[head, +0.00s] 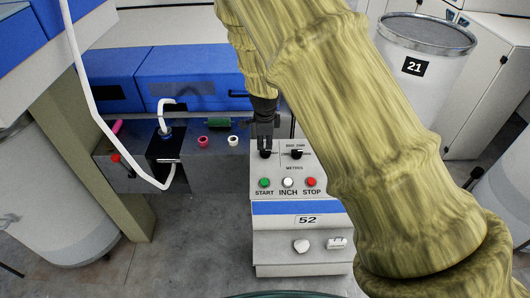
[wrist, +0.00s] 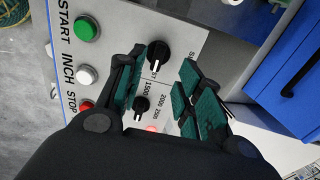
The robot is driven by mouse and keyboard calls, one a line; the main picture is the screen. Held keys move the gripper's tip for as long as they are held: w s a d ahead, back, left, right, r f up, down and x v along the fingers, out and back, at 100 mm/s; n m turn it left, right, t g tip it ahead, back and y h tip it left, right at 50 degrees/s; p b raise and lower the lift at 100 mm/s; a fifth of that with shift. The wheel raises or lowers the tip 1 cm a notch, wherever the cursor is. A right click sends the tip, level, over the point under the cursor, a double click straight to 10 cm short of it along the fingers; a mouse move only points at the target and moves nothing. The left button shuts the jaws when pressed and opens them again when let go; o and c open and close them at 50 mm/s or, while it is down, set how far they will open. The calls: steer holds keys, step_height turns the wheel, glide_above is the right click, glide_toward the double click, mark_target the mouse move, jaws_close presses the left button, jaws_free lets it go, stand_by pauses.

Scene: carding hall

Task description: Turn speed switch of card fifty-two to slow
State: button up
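Card fifty-two's control box (head: 300,240) carries the number 52 below a blue band. Its speed switch, a black round knob (wrist: 158,55), shows in the wrist view with a white mark pointing down in the picture. Lettering beside it is partly hidden by a finger and cannot be read fully. My gripper (head: 264,146) is over this left-hand knob in the head view and mostly hides it. In the wrist view my gripper (wrist: 161,62) is open, with one green-padded finger on each side of the knob. A gap shows around the knob; contact is not visible.
A second, smaller black knob (wrist: 142,103), marked 1500, 2000 and 2500, sits close by between the fingers' lower parts. Green START (head: 264,183), white INCH (head: 288,183) and red STOP (head: 311,182) buttons lie below.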

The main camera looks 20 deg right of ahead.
mark_target(265, 150)
steer(key=shift+d+f+b, duration=0.2)
steer(key=shift+f+b, duration=0.5)
steer(key=shift+f, duration=0.4)
steer(key=b+x, duration=0.3)
steer(key=x, duration=0.1)
steer(key=shift+w+f, duration=0.2)
steer(key=shift+f, duration=0.05)
steer(key=shift+c, duration=0.4)
jaws_close()
